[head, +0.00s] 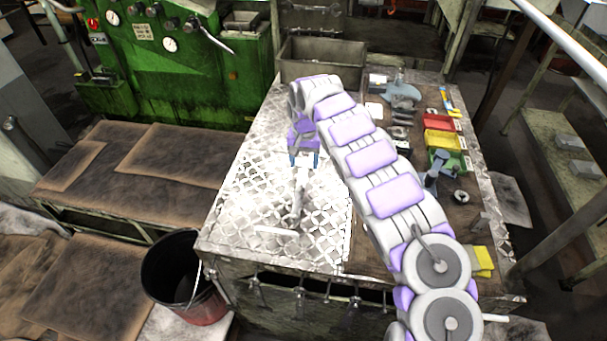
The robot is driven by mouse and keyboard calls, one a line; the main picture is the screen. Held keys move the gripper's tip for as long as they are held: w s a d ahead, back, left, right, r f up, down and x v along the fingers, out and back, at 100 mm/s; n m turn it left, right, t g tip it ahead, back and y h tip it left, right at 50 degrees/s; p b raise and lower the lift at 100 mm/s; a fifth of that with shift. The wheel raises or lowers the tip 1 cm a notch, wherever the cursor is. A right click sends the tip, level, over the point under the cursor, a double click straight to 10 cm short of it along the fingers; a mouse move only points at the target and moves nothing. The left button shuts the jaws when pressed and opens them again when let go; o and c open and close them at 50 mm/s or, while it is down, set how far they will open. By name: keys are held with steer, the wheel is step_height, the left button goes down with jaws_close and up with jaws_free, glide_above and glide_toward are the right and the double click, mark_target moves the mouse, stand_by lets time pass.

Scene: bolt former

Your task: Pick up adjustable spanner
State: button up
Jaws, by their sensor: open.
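The adjustable spanner (298,203) is a grey metal tool lying on the bright diamond-plate part of the workbench (240,215). It runs roughly front to back, with its wider end toward the front edge. My gripper (303,164) points down at the far end of the spanner's handle, with blue-tipped fingers open on either side of it in the picture. I cannot tell whether the fingers touch the spanner or how high they are above the plate. The far tip of the handle is partly hidden by my gripper.
A metal bin (322,60) stands at the back of the bench. Red (439,122) and green (446,142) trays, a vise-like tool (438,172) and a yellow item (482,261) lie right of my arm. A black bucket (170,262) stands front left. The plate's left side is clear.

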mark_target(303, 172)
steer(key=f, duration=0.2)
steer(key=shift+s+d+f, duration=0.1)
steer(key=shift+s+f, duration=0.1)
steer(key=shift+f, duration=0.35)
steer(key=shift+a, duration=0.55)
steer(key=shift+c, duration=0.7)
steer(key=shift+d+r, duration=0.1)
steer(key=shift+d, duration=0.25)
steer(key=c, duration=0.6)
steer(key=shift+a, duration=0.15)
jaws_close()
